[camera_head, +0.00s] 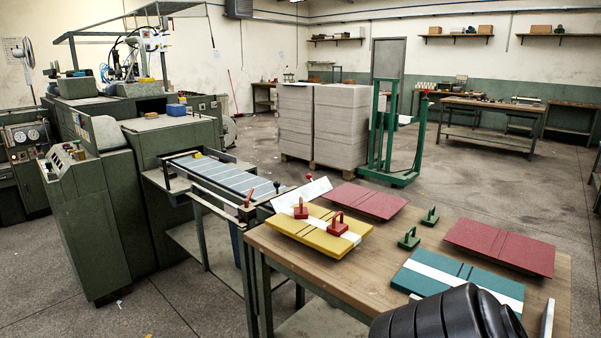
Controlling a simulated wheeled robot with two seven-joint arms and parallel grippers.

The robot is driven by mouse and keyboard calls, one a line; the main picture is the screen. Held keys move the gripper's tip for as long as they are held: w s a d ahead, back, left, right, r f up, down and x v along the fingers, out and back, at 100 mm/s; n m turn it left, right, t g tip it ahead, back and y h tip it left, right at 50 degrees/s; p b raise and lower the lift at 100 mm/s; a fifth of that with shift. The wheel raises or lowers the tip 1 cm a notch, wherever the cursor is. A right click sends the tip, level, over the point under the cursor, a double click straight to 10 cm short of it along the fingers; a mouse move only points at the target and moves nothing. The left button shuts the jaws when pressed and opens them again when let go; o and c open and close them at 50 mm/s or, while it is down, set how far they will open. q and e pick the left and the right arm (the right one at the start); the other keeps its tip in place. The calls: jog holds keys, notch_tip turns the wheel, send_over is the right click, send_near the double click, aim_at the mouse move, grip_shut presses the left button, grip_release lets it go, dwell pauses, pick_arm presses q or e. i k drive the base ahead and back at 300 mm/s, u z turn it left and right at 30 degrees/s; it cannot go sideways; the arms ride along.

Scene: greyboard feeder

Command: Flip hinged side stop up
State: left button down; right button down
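The green feeder machine (165,145) stands at the left. Its feed table (222,178), with pale grey strips, reaches out toward the wooden bench. Near the feed table's right end are a red-handled lever (248,198), a small black knob (277,186) and a second red knob (308,178). The hinged side stop cannot be told apart for sure among these small parts, and whether it is down or up is too small to tell. Neither gripper shows. A black ribbed part at the bottom right looks like a link of my arm.
The wooden bench (290,250) holds a yellow board (318,240), two red boards (500,246) (368,201), a teal board (458,277) and several red and green handled blocks. Grey board stacks (340,125) and a green hand truck (395,140) stand behind. Floor is clear around them.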

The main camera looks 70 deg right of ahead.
aim_at(314, 190)
jog(key=z, duration=0.05)
jog(key=i, duration=1.95)
jog(key=z, duration=0.8)
jog(key=i, duration=1.6)
jog(key=z, duration=1.9)
jog(key=i, duration=0.55)
jog(key=z, duration=0.4)
